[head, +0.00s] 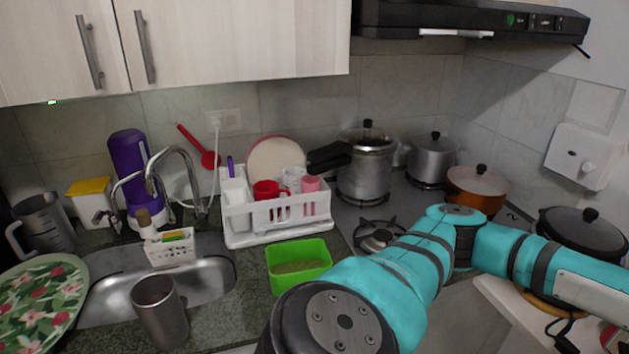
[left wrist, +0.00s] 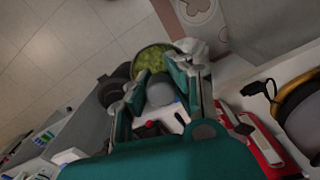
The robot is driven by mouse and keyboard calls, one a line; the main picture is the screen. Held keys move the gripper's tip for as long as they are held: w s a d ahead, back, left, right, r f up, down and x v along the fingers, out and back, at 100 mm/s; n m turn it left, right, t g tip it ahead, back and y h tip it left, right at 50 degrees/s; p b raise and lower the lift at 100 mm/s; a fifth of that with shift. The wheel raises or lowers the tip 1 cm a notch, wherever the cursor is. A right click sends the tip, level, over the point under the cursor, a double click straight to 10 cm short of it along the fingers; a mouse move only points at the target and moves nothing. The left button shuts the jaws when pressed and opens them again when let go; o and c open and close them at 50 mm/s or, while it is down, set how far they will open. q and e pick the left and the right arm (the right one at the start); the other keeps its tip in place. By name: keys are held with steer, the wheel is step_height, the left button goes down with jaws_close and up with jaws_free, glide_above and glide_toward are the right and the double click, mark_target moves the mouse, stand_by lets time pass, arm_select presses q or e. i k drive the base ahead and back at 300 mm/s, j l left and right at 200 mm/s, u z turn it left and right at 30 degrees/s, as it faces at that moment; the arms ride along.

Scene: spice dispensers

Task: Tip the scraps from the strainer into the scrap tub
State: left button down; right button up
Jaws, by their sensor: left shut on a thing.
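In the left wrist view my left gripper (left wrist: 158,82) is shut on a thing. A grey rounded piece, perhaps a handle, shows between its fingers. Just beyond the fingertips is a round vessel with green bits in it (left wrist: 150,60), which looks like the strainer with scraps. The fingers hide part of it. In the head view a bright green open tub (head: 298,252) sits on the counter front with a dull greenish layer inside; I cannot tell if it is the scrap tub. My left gripper and my right gripper do not show in the head view.
A white dish rack (head: 278,222) stands behind the tub. Pots (head: 365,165) stand on the stove. In the wrist view a red and white object (left wrist: 262,140) and a pan are at right.

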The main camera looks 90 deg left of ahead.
mark_target(290, 263)
steer(key=i+u, duration=0.1)
steer(key=u, duration=0.3)
steer(key=i+u, duration=0.1)
steer(key=u, duration=0.25)
steer(key=i+u, duration=0.15)
steer(key=u, duration=0.25)
steer(key=l+u, duration=0.1)
steer(key=u, duration=0.25)
steer(key=i, duration=0.05)
